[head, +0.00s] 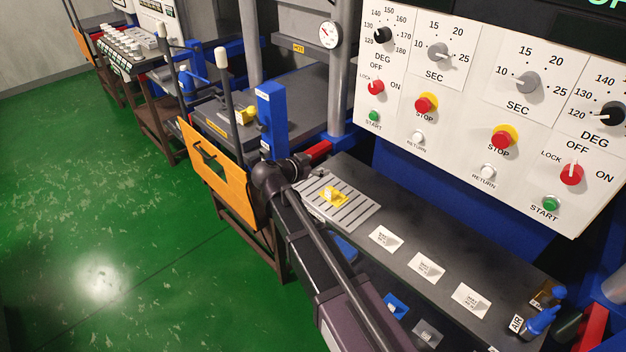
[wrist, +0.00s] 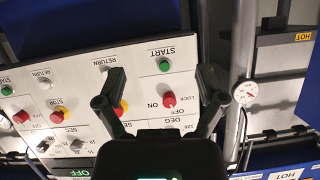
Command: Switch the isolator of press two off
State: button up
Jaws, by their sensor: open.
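The white control panel (head: 465,90) carries two sets of controls. The left set has a red isolator knob (head: 376,86) marked LOCK, OFF and ON; its pointer is too small to read. The right set has a similar red isolator knob (head: 571,174), its white mark pointing up towards OFF. No press number is readable on either. In the wrist view the panel is upside down. My gripper (wrist: 160,85) is open and empty, with the left set's knob (wrist: 168,100) between its fingers in the picture, apparently apart from it. In the head view my fingers cannot be made out.
Green START buttons (head: 550,203), red STOP buttons (head: 504,137) and white RETURN buttons sit close around the knobs. A dark bench (head: 440,245) with labels and a slotted tray (head: 345,213) lies below. A gauge (head: 329,35) and post stand left of the panel.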

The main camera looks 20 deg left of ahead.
jog(key=shift+s+a+f+b, duration=0.15)
jog(key=shift+s+f+b, duration=0.15)
jog(key=shift+f+b, duration=0.3)
jog(key=shift+s+a+f+b, duration=0.15)
jog(key=shift+s+f+b, duration=0.15)
jog(key=shift+f, duration=0.35)
